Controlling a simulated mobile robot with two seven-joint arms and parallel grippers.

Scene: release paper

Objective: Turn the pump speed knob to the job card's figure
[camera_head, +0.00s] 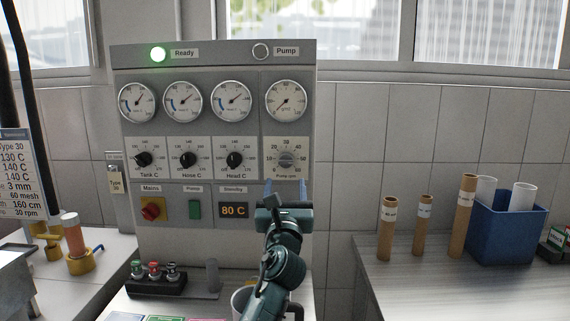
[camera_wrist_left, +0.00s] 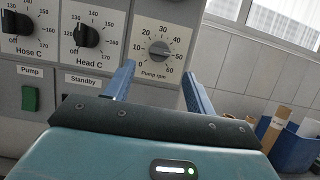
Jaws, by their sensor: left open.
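The pump speed knob (camera_head: 287,159) is a grey knob on a pale panel labelled "Pump rpm", with a scale from 0 to 60. It also shows in the left wrist view (camera_wrist_left: 159,48), where its exact setting is too small to read surely. The job card (camera_head: 17,172) at the far left has "30 rpm" on its last line. My left gripper (camera_head: 286,189) is open, with its blue fingers (camera_wrist_left: 158,64) just below the knob and spread to either side of it. Nothing is between them. My right gripper is not in view.
Knobs for Tank C (camera_head: 142,159), Hose C (camera_head: 188,159) and Head C (camera_head: 234,159) sit left of it. The Ready lamp (camera_head: 158,54) glows green; the Pump lamp (camera_head: 260,52) is dark. Cardboard tubes (camera_head: 388,228) and a blue bin (camera_head: 507,232) stand right.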

